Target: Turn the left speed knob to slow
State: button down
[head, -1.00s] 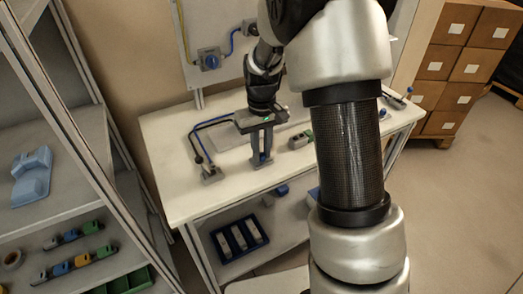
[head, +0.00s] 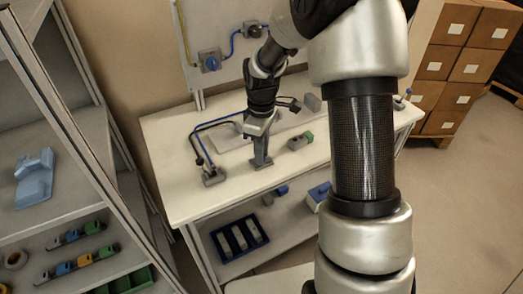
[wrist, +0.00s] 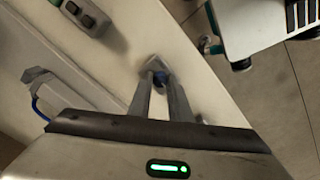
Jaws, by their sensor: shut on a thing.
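Another small blue-topped fitting (head: 407,93) is at the table's far right end.
A dark lever fitting (head: 212,176) with a blue cable stands left of my gripper. A grey-green block (head: 300,141) lies to its right. A wall box with a blue dial (head: 210,61) hangs behind. Bare white tabletop (head: 175,190) lies at the left.

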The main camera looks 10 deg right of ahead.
jog(key=shift+w, duration=0.1)
dwell(0.3)
jog(key=c, duration=1.6)
grip_release()
jog(key=shift+c, duration=0.2)
jog(key=shift+r, duration=0.15)
notch_tip(320, 180, up, 17)
jog(key=p, duration=0.1)
jog(key=shift+r+p, duration=0.15)
jog(key=shift+p, duration=0.25)
